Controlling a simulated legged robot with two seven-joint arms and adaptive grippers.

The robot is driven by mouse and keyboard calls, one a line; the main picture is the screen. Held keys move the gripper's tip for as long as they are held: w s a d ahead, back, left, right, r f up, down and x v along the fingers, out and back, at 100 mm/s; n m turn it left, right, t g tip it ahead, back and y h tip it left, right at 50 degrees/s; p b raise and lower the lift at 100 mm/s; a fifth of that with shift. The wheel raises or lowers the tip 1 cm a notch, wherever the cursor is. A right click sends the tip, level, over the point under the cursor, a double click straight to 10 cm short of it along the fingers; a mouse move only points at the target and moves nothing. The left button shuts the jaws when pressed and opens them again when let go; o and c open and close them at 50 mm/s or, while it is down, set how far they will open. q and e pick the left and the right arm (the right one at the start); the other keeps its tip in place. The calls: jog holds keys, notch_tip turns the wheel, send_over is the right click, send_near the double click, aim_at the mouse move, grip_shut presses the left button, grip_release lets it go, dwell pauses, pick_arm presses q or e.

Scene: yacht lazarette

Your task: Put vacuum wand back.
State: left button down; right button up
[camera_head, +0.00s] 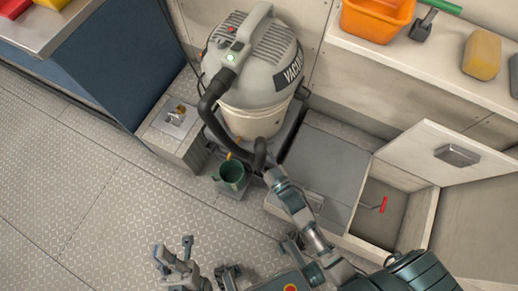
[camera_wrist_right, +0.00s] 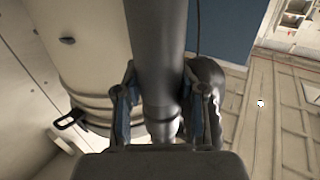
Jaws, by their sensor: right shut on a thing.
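The vacuum (camera_head: 258,75) is a grey and cream canister against the wall, with a green light on top. Its black hose (camera_head: 208,105) loops down the front to a dark tube end (camera_head: 260,155) in front of the canister. In the right wrist view, my right gripper (camera_wrist_right: 160,95) is shut around a dark grey tube, the wand (camera_wrist_right: 158,45), with a finger on each side; the canister (camera_wrist_right: 85,60) is beside it. In the head view, the right gripper's grip is hard to make out. My left gripper (camera_head: 177,262) is low over the floor, fingers apart and empty.
A green cup-like holder (camera_head: 230,177) stands in front of the canister. An open bin (camera_head: 425,215) with a raised lid (camera_head: 450,160) and red-handled item is at right. A small box (camera_head: 180,130) and blue cabinet (camera_head: 115,60) are at left. Floor at left is clear.

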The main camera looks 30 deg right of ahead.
jog(key=shift+f, duration=0.3)
jog(key=shift+r, duration=0.1)
dwell(0.5)
jog(key=o, duration=1.2)
jog(key=shift+f, duration=0.2)
